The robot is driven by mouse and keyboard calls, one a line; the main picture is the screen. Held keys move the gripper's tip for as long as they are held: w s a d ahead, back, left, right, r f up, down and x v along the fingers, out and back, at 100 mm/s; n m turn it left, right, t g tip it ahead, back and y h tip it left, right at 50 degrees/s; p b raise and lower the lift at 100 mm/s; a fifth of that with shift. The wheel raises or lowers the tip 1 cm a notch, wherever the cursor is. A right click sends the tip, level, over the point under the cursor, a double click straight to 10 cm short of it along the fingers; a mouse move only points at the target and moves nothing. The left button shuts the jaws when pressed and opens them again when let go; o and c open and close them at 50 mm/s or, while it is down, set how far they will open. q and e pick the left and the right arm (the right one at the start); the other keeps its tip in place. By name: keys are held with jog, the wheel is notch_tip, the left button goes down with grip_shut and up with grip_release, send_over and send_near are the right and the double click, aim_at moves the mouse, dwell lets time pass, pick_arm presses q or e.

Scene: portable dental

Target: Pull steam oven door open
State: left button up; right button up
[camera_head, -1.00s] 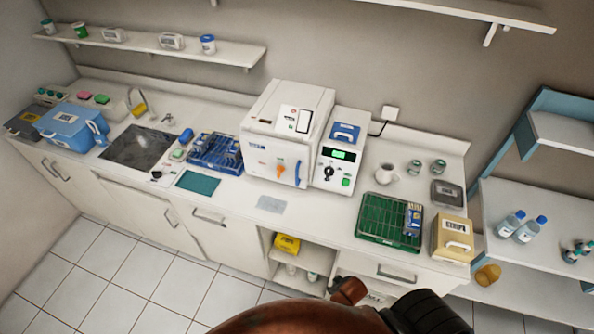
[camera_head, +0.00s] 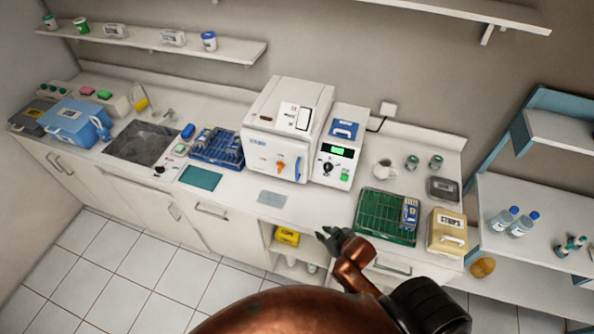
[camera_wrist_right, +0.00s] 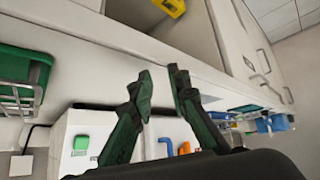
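The steam oven (camera_head: 285,130) is a white box on the counter. Its front door (camera_head: 272,158) looks shut, with an orange knob (camera_head: 281,167) and a blue handle (camera_head: 297,168) at its right side. My right gripper (camera_head: 326,234) is in front of the counter edge, below and right of the oven, apart from it. In the right wrist view, its two dark green fingers (camera_wrist_right: 160,72) are spread with nothing between them. The blue handle (camera_wrist_right: 166,146) and orange knob (camera_wrist_right: 184,147) show beyond the fingers, partly hidden by the gripper. My left gripper is not in view.
A white control unit (camera_head: 340,147) with a green display stands right of the oven. A green rack (camera_head: 376,217) and a beige box (camera_head: 447,232) are further right. A grey sheet (camera_head: 271,198) lies before the oven. A yellow box (camera_head: 287,236) sits in the open shelf below.

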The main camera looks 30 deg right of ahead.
aim_at(297, 179)
jog(key=w+t, duration=0.1)
jog(key=w, duration=0.1)
jog(key=w+r+t+y, duration=0.1)
jog(key=w, duration=0.2)
jog(key=w+t, duration=0.1)
jog(key=w, duration=0.2)
jog(key=shift+d+r+n, duration=0.2)
jog(key=shift+d+n, duration=0.1)
jog(key=shift+n, duration=0.1)
jog(key=w+r+y, duration=0.1)
jog(key=w+d+r+t, duration=0.1)
jog(key=w, duration=0.1)
jog(key=w+n+t+y, duration=0.1)
jog(key=shift+w+d+r+y, duration=0.15)
jog(key=shift+w+r+y, duration=0.15)
jog(key=shift+w+r, duration=0.1)
jog(key=w+d+r+n+t+y, duration=0.2)
jog(key=w+d+r+n+y, duration=0.15)
jog(key=r+y, duration=0.35)
jog(key=shift+m+h, duration=0.35)
jog(key=shift+h, duration=0.35)
jog(key=x, duration=0.2)
jog(key=p+x, duration=0.1)
jog(key=x, duration=0.1)
jog(key=r+x, duration=0.1)
jog(key=x, duration=0.2)
jog(key=shift+s+a, duration=0.1)
jog(key=shift+a, duration=0.05)
grip_shut()
